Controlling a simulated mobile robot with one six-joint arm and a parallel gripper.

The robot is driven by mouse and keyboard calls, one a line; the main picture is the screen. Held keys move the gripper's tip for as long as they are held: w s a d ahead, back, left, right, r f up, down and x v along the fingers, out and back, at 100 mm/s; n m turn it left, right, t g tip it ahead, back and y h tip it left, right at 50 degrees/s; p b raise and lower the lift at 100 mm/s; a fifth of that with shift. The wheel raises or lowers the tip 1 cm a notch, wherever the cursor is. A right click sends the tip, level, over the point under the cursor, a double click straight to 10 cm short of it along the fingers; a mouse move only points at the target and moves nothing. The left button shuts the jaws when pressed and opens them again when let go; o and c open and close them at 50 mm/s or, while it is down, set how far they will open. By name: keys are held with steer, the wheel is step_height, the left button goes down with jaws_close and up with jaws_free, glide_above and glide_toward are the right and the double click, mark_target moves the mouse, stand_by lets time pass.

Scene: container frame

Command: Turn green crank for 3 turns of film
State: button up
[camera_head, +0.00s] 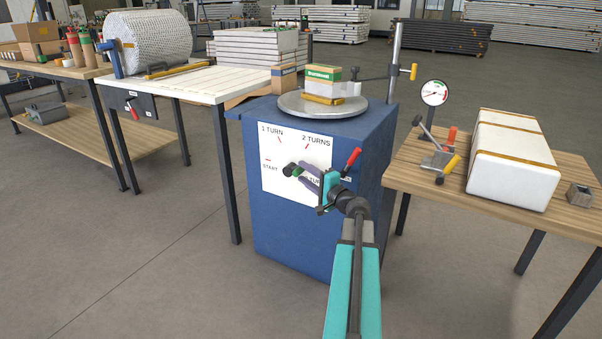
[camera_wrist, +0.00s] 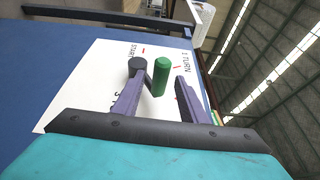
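The green crank handle (camera_head: 297,171) is on the white dial panel (camera_head: 280,143) on the front of the blue machine (camera_head: 355,215), near the START mark. Its dark hub is beside it. My gripper (camera_head: 303,178) reaches the panel from the lower right, and its arm hides part of the "3 TURNS" label. In the wrist view, the green handle (camera_wrist: 161,76) stands between the tips of my two purple fingers (camera_wrist: 158,88). The fingers are apart, with a visible gap on the right side of the handle. The left fingertip overlaps the dark hub (camera_wrist: 137,65); contact cannot be told.
A round turntable (camera_head: 300,106) on the machine carries stacked boxes. A red-handled lever (camera_head: 352,158) shows close to my gripper. A wooden table (camera_head: 420,179) with a white wrapped box stands right. A white-topped table (camera_head: 165,85) stands left. The floor in front is clear.

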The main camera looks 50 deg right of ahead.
mark_target(300, 170)
steer(key=shift+w+d, duration=0.15)
steer(key=shift+w, duration=0.7)
steer(key=shift+w+d, duration=0.1)
steer(key=shift+w, duration=0.7)
jaws_close()
steer(key=shift+d+r, duration=0.1)
steer(key=shift+d, duration=0.1)
steer(key=shift+a+b, duration=0.2)
steer(key=shift+b, duration=0.15)
